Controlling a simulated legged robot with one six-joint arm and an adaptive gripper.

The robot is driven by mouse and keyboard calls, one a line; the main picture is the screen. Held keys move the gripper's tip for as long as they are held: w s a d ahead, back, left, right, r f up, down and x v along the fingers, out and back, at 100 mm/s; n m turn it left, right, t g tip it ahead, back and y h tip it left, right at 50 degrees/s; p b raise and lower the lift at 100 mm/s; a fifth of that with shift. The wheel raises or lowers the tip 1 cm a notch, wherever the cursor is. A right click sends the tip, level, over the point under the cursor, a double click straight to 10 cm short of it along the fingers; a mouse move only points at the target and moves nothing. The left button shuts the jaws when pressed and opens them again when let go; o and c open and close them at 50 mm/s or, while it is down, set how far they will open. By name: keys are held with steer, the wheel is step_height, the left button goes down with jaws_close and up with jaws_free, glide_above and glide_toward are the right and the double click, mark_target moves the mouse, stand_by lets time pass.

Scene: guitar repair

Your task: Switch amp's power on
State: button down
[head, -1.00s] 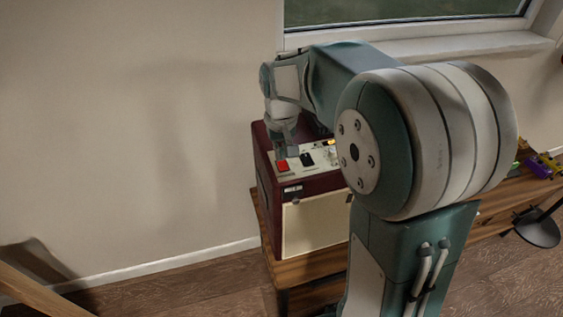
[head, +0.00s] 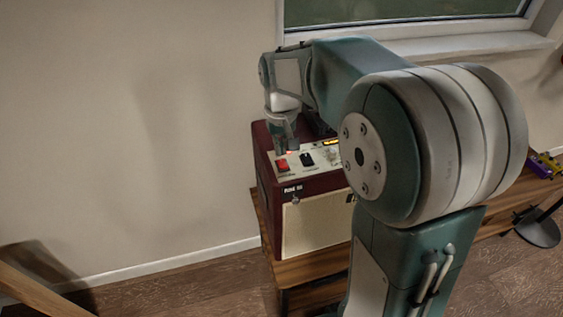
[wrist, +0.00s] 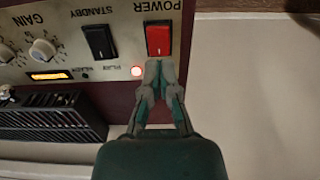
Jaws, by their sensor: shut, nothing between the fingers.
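The amp is a dark red box (head: 263,200) with a cream front, standing on a wooden bench. Its pale top panel carries the red POWER switch (head: 281,165), which also shows in the wrist view (wrist: 158,38). A black STANDBY switch (wrist: 99,42) sits next to the red one. My gripper (head: 285,150) is over the panel, pointing down. In the wrist view my gripper (wrist: 160,66) is shut and empty, its fingertips just by the edge of the red switch. I cannot tell whether they touch the panel.
Gain knobs (wrist: 42,50) and an orange-lit window (wrist: 48,75) are on the panel. A dark ribbed vent (wrist: 50,120) lies beside it. The wooden bench (head: 300,268) extends right, with a purple item (head: 540,167) on it. The wall left of the amp is clear.

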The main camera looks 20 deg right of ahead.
mark_target(281, 162)
steer(key=shift+r, duration=2.35)
steer(key=shift+s+r, duration=0.15)
steer(key=shift+s, duration=0.15)
steer(key=s+r+t, duration=0.1)
steer(key=s+t, duration=0.4)
steer(key=s, duration=1.5)
steer(key=shift+s+t, duration=0.2)
steer(key=shift+t, duration=0.1)
